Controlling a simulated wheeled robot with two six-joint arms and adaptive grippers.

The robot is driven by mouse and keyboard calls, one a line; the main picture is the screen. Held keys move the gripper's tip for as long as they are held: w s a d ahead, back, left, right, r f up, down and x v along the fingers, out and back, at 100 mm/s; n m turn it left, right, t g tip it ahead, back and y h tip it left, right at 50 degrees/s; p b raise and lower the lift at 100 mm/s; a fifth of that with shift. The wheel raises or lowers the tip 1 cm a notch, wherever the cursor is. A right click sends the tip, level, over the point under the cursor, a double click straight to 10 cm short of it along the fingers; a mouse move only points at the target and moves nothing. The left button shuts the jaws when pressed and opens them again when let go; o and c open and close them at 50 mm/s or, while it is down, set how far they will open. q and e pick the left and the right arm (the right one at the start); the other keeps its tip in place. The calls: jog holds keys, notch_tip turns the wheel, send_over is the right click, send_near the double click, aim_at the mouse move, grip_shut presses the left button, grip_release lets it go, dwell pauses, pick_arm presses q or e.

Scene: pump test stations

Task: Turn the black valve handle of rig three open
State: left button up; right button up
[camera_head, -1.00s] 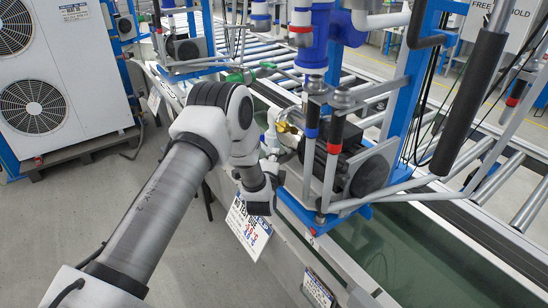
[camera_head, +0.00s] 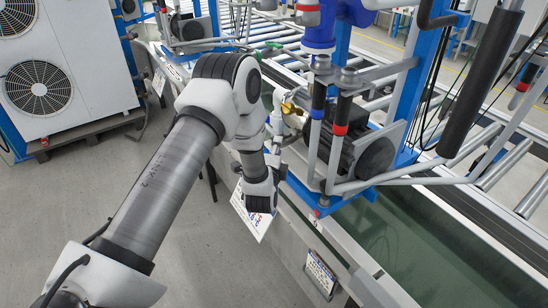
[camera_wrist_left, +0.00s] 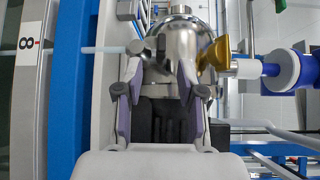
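My left arm reaches in from the left to the blue-framed rig in the head view. My left gripper (camera_head: 276,126) is mostly hidden behind its own wrist, by the pump's near side. In the left wrist view, its grey-purple fingers (camera_wrist_left: 159,100) are apart. A rounded steel pump body (camera_wrist_left: 180,42) lies beyond them, and dark ribbed parts show between them. A brass fitting (camera_wrist_left: 214,58) is right of the pump; it also shows in the head view (camera_head: 288,107). I cannot clearly pick out the black valve handle. My right gripper is not in view.
The rig's dark motor (camera_head: 374,157) and upright tubes stand right of my gripper. A white sign plate (camera_head: 250,212) hangs below it on the bench front. A conveyor of rollers (camera_head: 500,170) runs behind. Grey floor is free at left.

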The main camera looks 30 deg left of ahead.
pick_arm(q)
jog(key=v, duration=0.6)
jog(key=shift+s, duration=0.25)
jog(key=shift+d, duration=0.15)
jog(key=s+d+f+n+g+h+p, duration=0.1)
jog(key=s+d+f+g+h, duration=0.25)
jog(key=s+f, duration=0.45)
jog(key=s+d+f+n+g+h, duration=0.1)
jog(key=s+d+f+g+h, duration=0.1)
jog(key=s+d+f+g, duration=0.45)
jog(key=s+d+f+n+g+h, duration=0.1)
jog(key=s+f+n+g, duration=0.2)
jog(key=s+n, duration=0.3)
jog(key=s+d+f+n+g, duration=0.1)
jog(key=s+n, duration=0.5)
jog(key=s, duration=0.6)
notch_tip(320, 180, down, 2)
jog(key=shift+s+d+f+g+h, duration=0.15)
jog(key=shift+d+g+h, duration=0.2)
jog(key=shift+g, duration=0.55)
